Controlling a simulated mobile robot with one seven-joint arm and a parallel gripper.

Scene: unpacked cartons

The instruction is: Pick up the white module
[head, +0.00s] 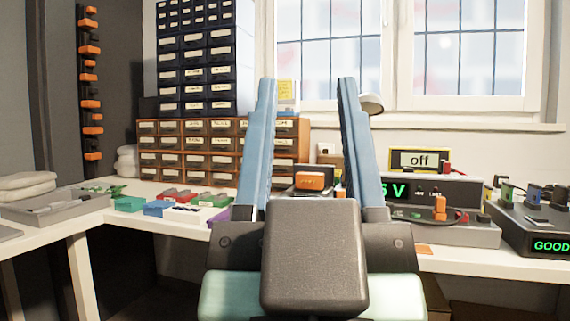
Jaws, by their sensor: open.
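The white module (188,214) appears to be a small white block near the front edge of the white desk, left of my gripper. It sits among several coloured blocks: a blue one (158,208) to its left, a purple one (219,217) to its right, and red (175,194) and green (213,201) ones behind it. My gripper (307,92) is open, with two long blue fingers pointing up in the picture. Nothing is held between the fingers; the orange item seen in the gap is behind them. The gripper is apart from the white module.
A teal block (129,204) and a grey tray (52,206) lie farther left. Drawer cabinets (212,149) stand behind. Electronic units, one with a "5 V" display (452,191), crowd the desk at right. The white desk edge (150,226) runs below the blocks.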

